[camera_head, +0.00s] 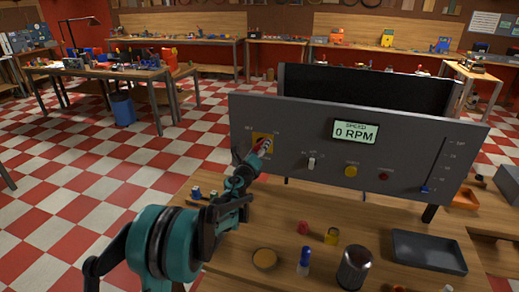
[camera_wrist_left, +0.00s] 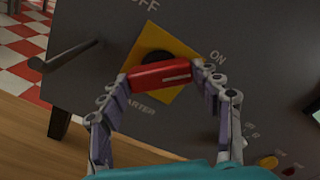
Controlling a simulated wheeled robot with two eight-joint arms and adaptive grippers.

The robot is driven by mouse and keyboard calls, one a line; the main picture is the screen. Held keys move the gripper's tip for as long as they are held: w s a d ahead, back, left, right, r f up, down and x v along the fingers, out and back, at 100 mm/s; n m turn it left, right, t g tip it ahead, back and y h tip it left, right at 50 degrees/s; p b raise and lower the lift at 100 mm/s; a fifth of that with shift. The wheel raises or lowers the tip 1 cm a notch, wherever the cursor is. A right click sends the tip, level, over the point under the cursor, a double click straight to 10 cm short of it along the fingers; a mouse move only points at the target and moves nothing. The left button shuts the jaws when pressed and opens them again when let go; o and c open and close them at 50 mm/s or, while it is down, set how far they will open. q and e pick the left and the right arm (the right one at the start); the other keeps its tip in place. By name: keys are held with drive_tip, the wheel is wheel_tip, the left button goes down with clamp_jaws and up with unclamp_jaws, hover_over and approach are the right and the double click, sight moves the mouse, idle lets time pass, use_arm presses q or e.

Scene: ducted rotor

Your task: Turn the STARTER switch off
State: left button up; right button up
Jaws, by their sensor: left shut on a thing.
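The STARTER switch is a red knob (camera_wrist_left: 160,73) on a yellow square plate (camera_wrist_left: 148,48) on the front of a grey panel (camera_head: 300,125). In the left wrist view, OFF is printed at the plate's upper side and ON at its right; the lower label is partly hidden. A white line on the knob lies towards its right end, on the ON side. My left gripper (camera_head: 262,150) is shut on the red knob, one finger at each end of it. In the head view the gripper hides part of the knob and plate. My right gripper is not in view.
The panel also holds a display reading 0 RPM (camera_head: 354,131), a small white-tipped switch (camera_head: 311,162), a yellow button (camera_head: 351,171), a red button (camera_head: 384,176) and a blue slider (camera_head: 426,189). A dark tray (camera_head: 428,250) and a dark cup (camera_head: 355,267) stand on the wooden bench.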

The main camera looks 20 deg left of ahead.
use_arm(q)
drive_tip(key=shift+n, duration=0.3)
drive_tip(key=shift+n+p, duration=0.45)
drive_tip(key=shift+n, duration=8.15)
drive_tip(key=o, duration=1.1)
drive_tip(key=s, duration=1.2)
drive_tip(key=shift+a, duration=0.2)
